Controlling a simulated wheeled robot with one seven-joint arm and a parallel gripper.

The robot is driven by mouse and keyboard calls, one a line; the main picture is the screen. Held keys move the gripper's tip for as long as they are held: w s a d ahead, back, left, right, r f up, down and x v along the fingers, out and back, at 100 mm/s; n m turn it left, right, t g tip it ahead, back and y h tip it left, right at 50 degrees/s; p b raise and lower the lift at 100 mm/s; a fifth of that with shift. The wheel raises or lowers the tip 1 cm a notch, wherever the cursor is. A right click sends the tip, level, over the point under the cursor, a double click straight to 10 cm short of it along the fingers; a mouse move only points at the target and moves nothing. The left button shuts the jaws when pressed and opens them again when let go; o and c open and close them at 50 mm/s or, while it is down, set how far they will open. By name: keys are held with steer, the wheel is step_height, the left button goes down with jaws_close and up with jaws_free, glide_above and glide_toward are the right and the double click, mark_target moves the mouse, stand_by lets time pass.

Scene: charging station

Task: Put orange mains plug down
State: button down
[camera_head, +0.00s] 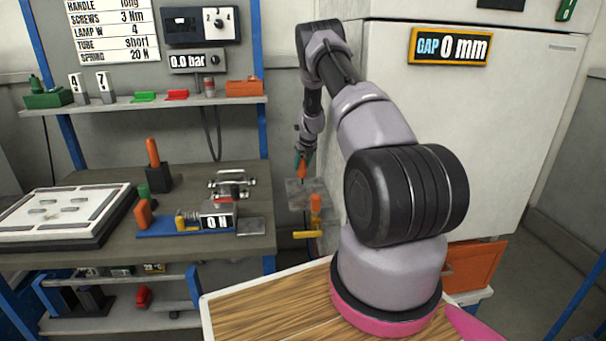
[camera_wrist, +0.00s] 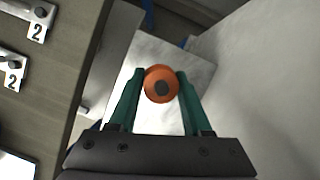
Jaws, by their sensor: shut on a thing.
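The orange mains plug (camera_wrist: 150,74) shows end-on between the green fingers of my gripper (camera_wrist: 161,88) in the wrist view, as an orange round with a dark centre. My gripper is shut on it. In the head view my gripper (camera_head: 301,160) points down with the plug (camera_head: 302,172) beyond the right edge of the workbench. A grey metal plate (camera_head: 294,196) lies below it; the same plate fills the middle of the wrist view (camera_wrist: 150,120). I cannot tell whether the plug touches the plate.
An orange upright piece (camera_head: 316,204) and a yellow handle (camera_head: 307,234) stand near the plate. The white cabinet (camera_head: 480,130) is close on the right. The workbench (camera_head: 205,180) at left holds a blue-based fixture (camera_head: 165,232) and a white board (camera_head: 60,213).

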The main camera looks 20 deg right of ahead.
mark_target(304, 168)
steer(key=shift+d+f, duration=0.2)
steer(key=shift+f, duration=1.9)
steer(key=shift+c, duration=1.7)
jaws_free()
